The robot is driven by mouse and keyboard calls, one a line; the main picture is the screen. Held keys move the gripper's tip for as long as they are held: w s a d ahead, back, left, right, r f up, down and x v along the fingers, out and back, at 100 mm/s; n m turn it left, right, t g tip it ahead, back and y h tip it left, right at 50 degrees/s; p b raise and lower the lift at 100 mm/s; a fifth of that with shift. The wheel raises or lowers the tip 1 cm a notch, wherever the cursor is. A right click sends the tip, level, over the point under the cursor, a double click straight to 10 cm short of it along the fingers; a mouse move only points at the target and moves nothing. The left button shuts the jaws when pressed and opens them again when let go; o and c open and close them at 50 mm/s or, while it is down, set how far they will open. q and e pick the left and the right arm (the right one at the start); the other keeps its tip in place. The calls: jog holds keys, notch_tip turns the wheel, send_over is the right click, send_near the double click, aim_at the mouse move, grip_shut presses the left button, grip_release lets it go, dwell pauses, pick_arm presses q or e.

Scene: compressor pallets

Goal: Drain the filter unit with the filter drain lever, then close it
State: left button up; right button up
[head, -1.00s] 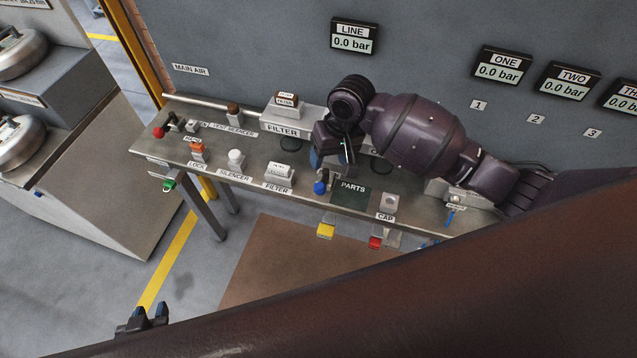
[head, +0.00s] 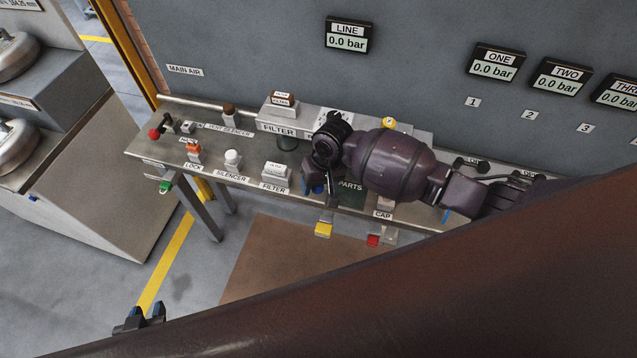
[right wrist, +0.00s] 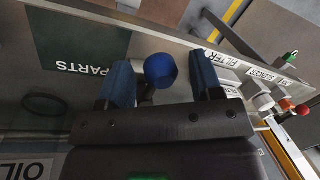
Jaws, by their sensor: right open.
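The filter unit (head: 300,118), a light grey block labelled FILTER, stands at the back of the bench. A blue ball knob (right wrist: 160,70) on a short dark stem, seemingly the filter drain lever, is near the bench's front edge. My right gripper (right wrist: 162,82) is open, with its blue-tipped fingers apart on either side of the knob and no clear contact. In the head view my right gripper (head: 313,188) is over the bench front, and the arm partly hides the filter unit's right end. My left gripper (head: 146,314) is open and empty, low at the left.
A PARTS mat (head: 350,186) lies right of the knob. A white silencer knob (head: 233,158), an orange lock piece (head: 193,149) and a FILTER-labelled white block (head: 277,171) stand to the left. The LINE display (head: 348,37) reads 0.0 bar.

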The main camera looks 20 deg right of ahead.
jog(key=shift+f, duration=0.1)
jog(key=shift+c, duration=0.3)
jog(key=c, duration=0.8)
jog(key=shift+c, duration=0.2)
jog(key=n, duration=0.1)
jog(key=d+n, duration=0.1)
jog(key=shift+s+n, duration=0.15)
jog(key=shift+n, duration=0.15)
jog(key=n, duration=0.1)
jog(key=d+n+g, duration=0.1)
jog(key=n, duration=0.1)
jog(key=shift+s+d+n, duration=0.1)
jog(key=shift+d+n, duration=0.15)
jog(key=shift+n, duration=0.05)
jog(key=n, duration=0.1)
jog(key=d+n, duration=0.1)
jog(key=n, duration=0.2)
jog(key=shift+w+d+g+h, duration=0.2)
jog(key=shift+d+g+h, duration=0.1)
jog(key=shift+d+h, duration=0.1)
jog(key=shift+w+d+n, duration=0.1)
jog(key=shift+d+n, duration=0.1)
jog(key=shift+n, duration=0.55)
jog(key=shift+w+d+n, duration=0.1)
jog(key=shift+d+n, duration=0.05)
jog(key=shift+n, duration=0.6)
